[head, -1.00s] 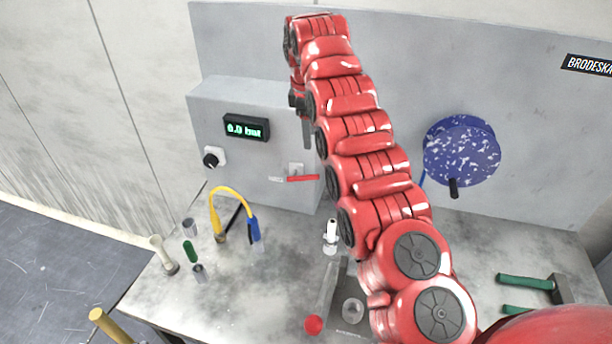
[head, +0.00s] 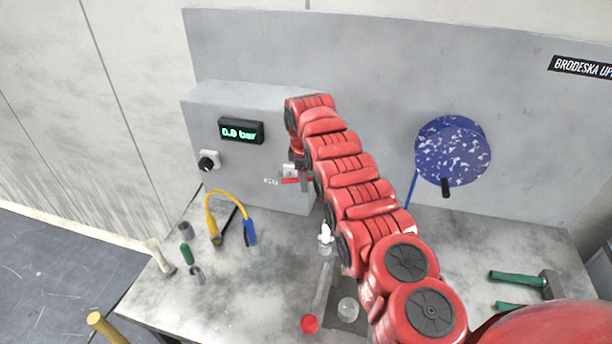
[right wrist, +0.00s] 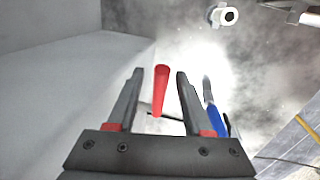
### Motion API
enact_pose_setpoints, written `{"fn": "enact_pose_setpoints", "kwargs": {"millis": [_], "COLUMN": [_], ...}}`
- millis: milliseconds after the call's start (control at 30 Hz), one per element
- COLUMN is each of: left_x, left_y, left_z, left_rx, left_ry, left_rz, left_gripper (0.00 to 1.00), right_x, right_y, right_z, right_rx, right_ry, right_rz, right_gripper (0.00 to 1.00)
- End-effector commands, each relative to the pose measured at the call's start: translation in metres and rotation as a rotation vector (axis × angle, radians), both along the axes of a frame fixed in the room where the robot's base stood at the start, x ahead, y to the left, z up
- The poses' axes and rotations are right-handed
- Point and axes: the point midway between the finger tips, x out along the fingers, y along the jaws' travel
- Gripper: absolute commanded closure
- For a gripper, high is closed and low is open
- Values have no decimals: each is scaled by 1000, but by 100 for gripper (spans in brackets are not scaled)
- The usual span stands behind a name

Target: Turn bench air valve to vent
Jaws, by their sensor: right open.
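The bench air valve is a red lever (head: 289,181) on the front of the grey box, below and right of a display (head: 241,131) reading 0.0 bar. A small white label (head: 270,181) is at its left. My right gripper (head: 304,180) is at the lever and hides part of it. In the right wrist view the red lever (right wrist: 161,88) stands between the two spread fingers, with gaps visible on both sides. My right gripper is open. My left gripper is not in view.
A black knob (head: 208,161) is left of the lever. A yellow loop with a blue end (head: 250,232), a green cylinder (head: 187,254) and a white bottle (head: 326,235) stand on the bench. A blue speckled disc (head: 451,152) is on the back panel at right.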

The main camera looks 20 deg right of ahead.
Motion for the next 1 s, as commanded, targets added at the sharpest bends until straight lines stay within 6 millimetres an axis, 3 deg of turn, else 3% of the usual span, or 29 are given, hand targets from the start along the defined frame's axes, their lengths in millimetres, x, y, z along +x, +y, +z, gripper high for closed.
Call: {"fn": "enact_pose_setpoints", "kwargs": {"millis": [367, 633, 1000], "left_x": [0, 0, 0], "left_y": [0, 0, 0], "left_z": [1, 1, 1], "left_rx": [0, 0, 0], "left_ry": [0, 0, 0], "left_rz": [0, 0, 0], "left_gripper": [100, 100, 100], "right_x": [0, 0, 0], "right_y": [0, 0, -1], "right_z": [-4, -4, -4], "right_rx": [-1, -1, -1], "right_ry": [2, 2, 2], "right_rz": [1, 1, 1], "right_gripper": [51, 100, 100]}}
